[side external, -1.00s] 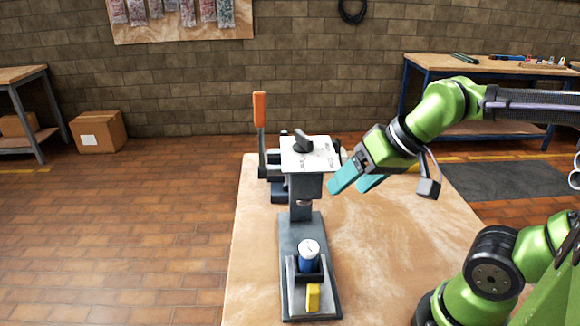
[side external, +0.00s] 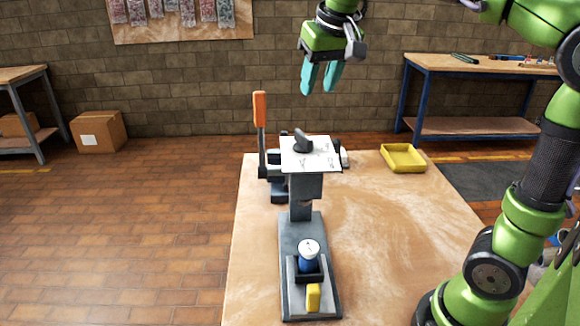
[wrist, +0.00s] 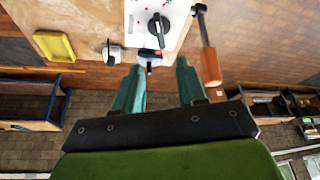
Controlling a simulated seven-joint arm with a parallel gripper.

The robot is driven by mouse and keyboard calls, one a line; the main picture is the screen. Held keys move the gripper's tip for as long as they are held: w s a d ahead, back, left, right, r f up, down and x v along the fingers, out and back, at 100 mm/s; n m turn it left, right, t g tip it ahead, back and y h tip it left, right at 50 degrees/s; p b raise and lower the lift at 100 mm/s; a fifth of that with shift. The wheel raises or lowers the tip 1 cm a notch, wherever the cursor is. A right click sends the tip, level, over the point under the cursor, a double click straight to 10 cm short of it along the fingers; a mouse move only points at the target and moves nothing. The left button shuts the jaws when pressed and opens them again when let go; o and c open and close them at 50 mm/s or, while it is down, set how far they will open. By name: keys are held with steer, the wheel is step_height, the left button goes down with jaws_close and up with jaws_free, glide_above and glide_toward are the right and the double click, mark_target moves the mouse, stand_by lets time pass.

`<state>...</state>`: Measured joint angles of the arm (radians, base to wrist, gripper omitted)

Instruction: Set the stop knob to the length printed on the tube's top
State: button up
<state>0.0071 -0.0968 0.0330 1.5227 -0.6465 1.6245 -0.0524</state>
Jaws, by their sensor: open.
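The dark stop knob (side external: 302,141) sits on the white dial plate (side external: 322,158) on top of the press. The knob also shows in the wrist view (wrist: 157,27), with marks around it too small to read. The tube (side external: 308,258), blue with a white top, stands upright in a dark holder on the press base. The print on its top is too small to read. My gripper (side external: 320,90) is open and empty, high above the press and apart from the knob. In the wrist view its teal fingers (wrist: 160,82) point toward the press.
An orange-handled lever (side external: 260,110) rises left of the plate. A yellow block (side external: 313,297) is at the front of the base (side external: 291,235). A yellow tray (side external: 403,157) lies at the table's back right. The table's right side (side external: 400,240) is clear.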

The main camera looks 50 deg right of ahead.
mark_target(304, 135)
steer(key=x, duration=1.4)
steer(key=shift+f, duration=0.1)
jaws_close()
